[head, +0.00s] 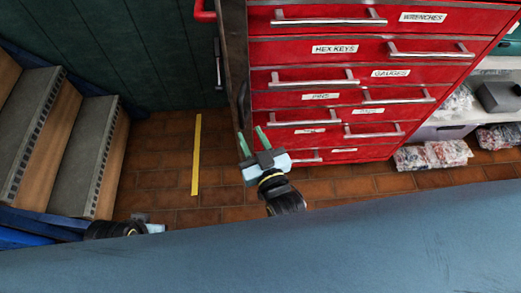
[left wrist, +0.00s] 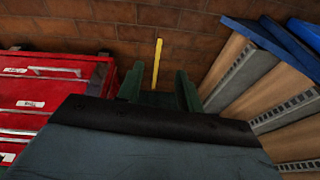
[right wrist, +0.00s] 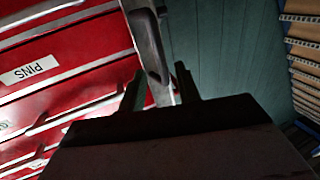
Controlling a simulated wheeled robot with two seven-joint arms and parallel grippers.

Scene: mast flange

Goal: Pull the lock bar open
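The red tool cabinet (head: 345,50) has several labelled drawers. A long dark upright bar (head: 237,50), apparently the lock bar, runs along its left edge. In the right wrist view a grey metal bar (right wrist: 146,40) comes down from the top, its lower part between or just beyond the fingers. My right gripper (head: 251,140) is open, its two green fingers pointing up near the cabinet's lower left corner. It also shows in the right wrist view (right wrist: 160,88); I cannot tell any contact. My left gripper (left wrist: 160,88) is open and empty above the floor; in the head view it is mostly hidden.
Wooden steps with grey treads (head: 50,130) stand at the left. A yellow strip (head: 196,155) lies on the brown tiled floor. Shelves with bagged parts (head: 435,154) stand right.

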